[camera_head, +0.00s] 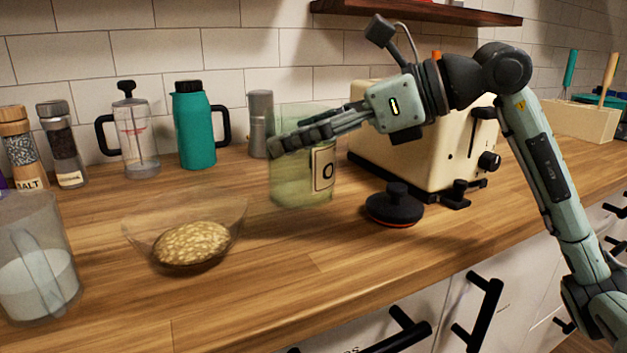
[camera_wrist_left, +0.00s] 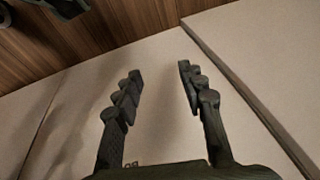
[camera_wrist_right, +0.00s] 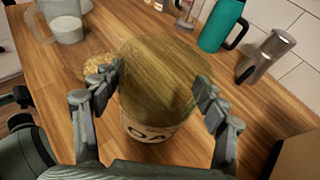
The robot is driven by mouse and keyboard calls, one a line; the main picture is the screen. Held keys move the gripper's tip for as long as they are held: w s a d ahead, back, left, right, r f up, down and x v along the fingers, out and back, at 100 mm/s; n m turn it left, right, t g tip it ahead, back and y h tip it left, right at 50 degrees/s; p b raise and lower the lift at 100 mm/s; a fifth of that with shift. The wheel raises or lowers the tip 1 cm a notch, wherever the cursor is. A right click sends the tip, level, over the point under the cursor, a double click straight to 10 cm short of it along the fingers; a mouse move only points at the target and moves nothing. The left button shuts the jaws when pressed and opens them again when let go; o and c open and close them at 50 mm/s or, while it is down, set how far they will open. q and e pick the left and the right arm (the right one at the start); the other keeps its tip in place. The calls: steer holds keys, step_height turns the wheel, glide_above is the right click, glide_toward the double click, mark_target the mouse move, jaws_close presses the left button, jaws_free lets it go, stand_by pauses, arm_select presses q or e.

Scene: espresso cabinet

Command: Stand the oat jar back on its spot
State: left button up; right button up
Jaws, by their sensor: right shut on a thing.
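The oat jar (camera_head: 292,185) is a greenish clear jar with a cream label. It looks upright and stands on or just above the wooden counter, left of the toaster; I cannot tell if its base touches. My right gripper (camera_head: 274,143) is shut on its upper part. In the right wrist view the jar (camera_wrist_right: 160,85) sits between the two fingers of my right gripper (camera_wrist_right: 160,88), and its inside looks empty. A black lid with a knob (camera_head: 396,205) lies on the counter right of the jar. My left gripper (camera_wrist_left: 158,85) is open and empty before pale cabinet fronts.
A clear bowl of oats (camera_head: 190,240) stands left of the jar, with a measuring jug (camera_head: 35,275) farther left. A teal flask (camera_head: 194,125), a French press (camera_head: 136,135) and a metal shaker (camera_head: 260,120) stand behind. The toaster (camera_head: 430,145) is close on the right.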

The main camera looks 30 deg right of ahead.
mark_target(332, 162)
steer(key=shift+d+f+b, duration=0.55)
steer(key=shift+d+f, duration=0.2)
steer(key=shift+d, duration=0.15)
step_height(332, 162, down, 4)
steer(key=shift+r+b, duration=0.25)
steer(key=shift+b, duration=0.95)
arm_select(q)
steer(key=w+a+v, duration=0.1)
steer(key=v, duration=0.8)
steer(key=shift+a+r+y, duration=0.25)
steer(key=shift+r+y, duration=0.05)
steer(key=shift+r, duration=0.25)
steer(key=shift+w+t, duration=0.1)
steer(key=shift+t, duration=0.2)
arm_select(e)
steer(key=shift+f, duration=0.15)
steer(key=o, duration=1.5)
arm_select(q)
steer(key=shift+w+d+r, duration=0.15)
steer(key=shift+d+r, duration=0.05)
